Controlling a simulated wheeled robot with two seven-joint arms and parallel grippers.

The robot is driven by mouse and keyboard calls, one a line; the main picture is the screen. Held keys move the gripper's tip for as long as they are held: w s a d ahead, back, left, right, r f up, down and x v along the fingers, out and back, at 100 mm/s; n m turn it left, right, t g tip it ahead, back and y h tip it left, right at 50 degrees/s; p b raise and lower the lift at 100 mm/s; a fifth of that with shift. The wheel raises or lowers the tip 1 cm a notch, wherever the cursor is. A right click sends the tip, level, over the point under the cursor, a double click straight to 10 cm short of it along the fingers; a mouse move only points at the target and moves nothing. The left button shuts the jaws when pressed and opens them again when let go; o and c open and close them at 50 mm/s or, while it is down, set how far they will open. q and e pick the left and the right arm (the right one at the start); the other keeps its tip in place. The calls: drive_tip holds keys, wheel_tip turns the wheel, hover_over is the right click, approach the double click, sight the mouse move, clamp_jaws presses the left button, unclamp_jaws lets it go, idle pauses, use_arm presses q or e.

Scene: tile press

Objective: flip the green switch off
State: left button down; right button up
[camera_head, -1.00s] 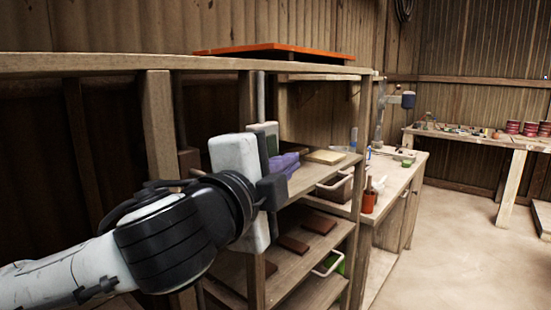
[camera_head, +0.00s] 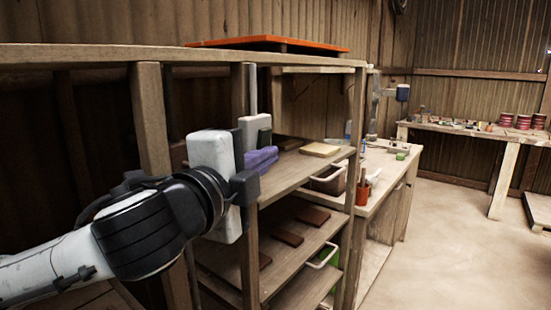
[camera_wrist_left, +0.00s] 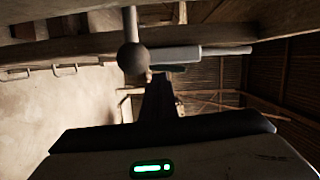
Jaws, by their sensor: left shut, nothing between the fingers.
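My left gripper (camera_head: 245,188) is shut and empty, a little below and left of the box in the head view. Its dark fingers (camera_wrist_left: 157,95) point toward the box, seemingly without touching it. My right gripper is out of view.
A dark ball on a rod (camera_wrist_left: 131,56) stands close to the fingertips. Wooden shelves (camera_head: 300,168) hold a purple stack (camera_head: 261,160) and brown tiles (camera_head: 288,238). A workbench (camera_head: 385,180) stands beyond. The floor (camera_head: 450,240) at right is clear.

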use_arm(q)
drive_tip(key=s+f+b, duration=0.1)
drive_tip(key=s+b, duration=0.2)
drive_tip(key=s, duration=0.8)
drive_tip(key=shift+s, duration=0.35)
